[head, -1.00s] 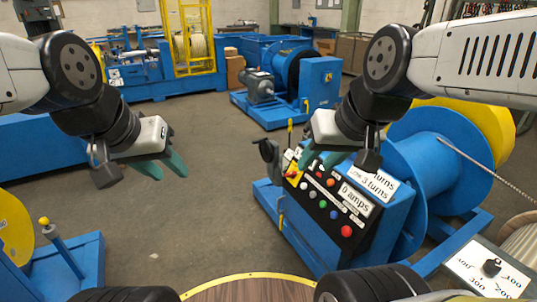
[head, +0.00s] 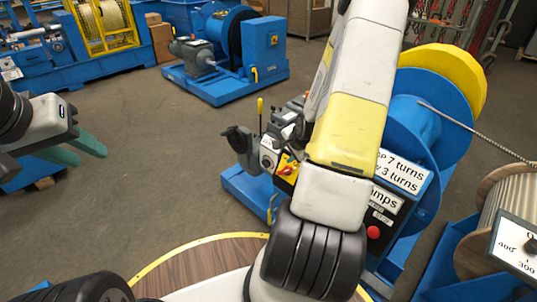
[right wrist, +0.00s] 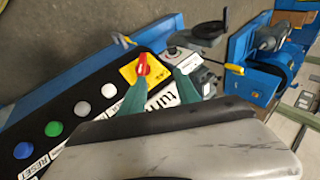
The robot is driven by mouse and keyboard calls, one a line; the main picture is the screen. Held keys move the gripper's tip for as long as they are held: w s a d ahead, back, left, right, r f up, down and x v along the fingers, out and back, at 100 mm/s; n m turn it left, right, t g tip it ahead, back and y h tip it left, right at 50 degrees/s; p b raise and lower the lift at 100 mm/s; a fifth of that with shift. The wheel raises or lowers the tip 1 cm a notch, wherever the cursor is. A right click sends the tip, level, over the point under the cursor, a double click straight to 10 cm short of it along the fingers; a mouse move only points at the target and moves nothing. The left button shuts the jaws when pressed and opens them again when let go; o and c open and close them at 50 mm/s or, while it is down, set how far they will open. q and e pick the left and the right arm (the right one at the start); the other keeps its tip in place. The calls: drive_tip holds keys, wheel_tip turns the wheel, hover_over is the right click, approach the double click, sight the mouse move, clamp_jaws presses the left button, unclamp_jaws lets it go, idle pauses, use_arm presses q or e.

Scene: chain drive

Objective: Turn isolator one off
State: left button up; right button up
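A red rotary switch handle (right wrist: 143,66) on a yellow plate sits at the end of the black control panel in the right wrist view. In the head view the red handle (head: 287,170) shows just left of my right arm. No isolator number is readable. My right gripper (right wrist: 160,80) is open, its two green fingers spread over the panel end. Its left fingertip appears close to the red handle; I cannot tell if they touch. In the head view my right arm hides this gripper. My left gripper (head: 88,150) is open and empty over the floor at left.
A grey box with a dial (head: 268,157) and a black handwheel (head: 238,139) stand beside the panel. White, green and blue buttons (right wrist: 53,129) line the panel; a red button (head: 373,232) shows in the head view. A blue drum (head: 410,135) stands at right.

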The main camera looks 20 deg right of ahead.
sight(286, 171)
drive_tip(key=w+f+m, duration=0.1)
drive_tip(key=f, duration=0.3)
drive_tip(key=w+d+f+m, duration=0.1)
drive_tip(key=f, duration=0.3)
drive_tip(key=w+d+f+m, duration=0.1)
drive_tip(key=f, duration=0.4)
drive_tip(key=shift+w+t, duration=0.3)
drive_tip(key=shift+w, duration=0.1)
clamp_jaws()
